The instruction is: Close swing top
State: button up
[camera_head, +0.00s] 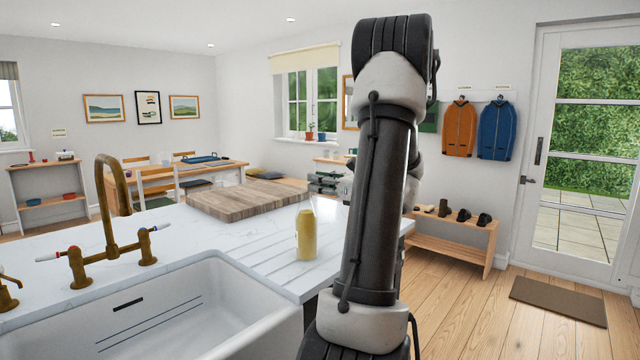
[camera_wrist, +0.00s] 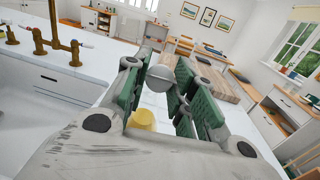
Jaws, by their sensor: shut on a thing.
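A bottle (camera_head: 306,234) with yellow contents stands upright on the ribbed drainer beside the sink in the head view. Its clear upper part is faint there, and its swing top cannot be made out. In the wrist view, the yellow of the bottle (camera_wrist: 143,119) shows low between my fingers. My gripper (camera_wrist: 160,74) has its green-padded fingers on either side of a rounded grey piece (camera_wrist: 160,80), which looks like the swing top's stopper, and is shut on it. Whether the stopper touches the bottle mouth is hidden.
A white sink (camera_head: 180,310) and a brass tap (camera_head: 115,215) are left of the bottle. A wooden board (camera_head: 245,198) lies on the counter behind it. The counter between the tap and board is clear. A shoe bench (camera_head: 455,238) stands beyond, at the right.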

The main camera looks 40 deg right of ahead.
jog(key=shift+w+a+r+g, duration=0.2)
jog(key=shift+w+g, duration=0.1)
jog(key=shift+g, duration=0.3)
jog(key=shift+w+a+r+g, duration=0.1)
jog(key=shift+w+r+g, duration=0.15)
jog(key=shift+g, duration=0.35)
jog(key=shift+w+d+g+h, duration=0.1)
jog(key=shift+w+g+h, duration=0.1)
jog(key=shift+g, duration=0.3)
jog(key=shift+w+d+g+h, duration=0.1)
jog(key=shift+g+h, duration=0.1)
jog(key=shift+g, duration=0.3)
jog(key=o, duration=1)
jog(key=shift+s, duration=0.15)
jog(key=v, duration=1.1)
jog(key=shift+s+r, duration=0.15)
jog(key=shift+s, duration=0.2)
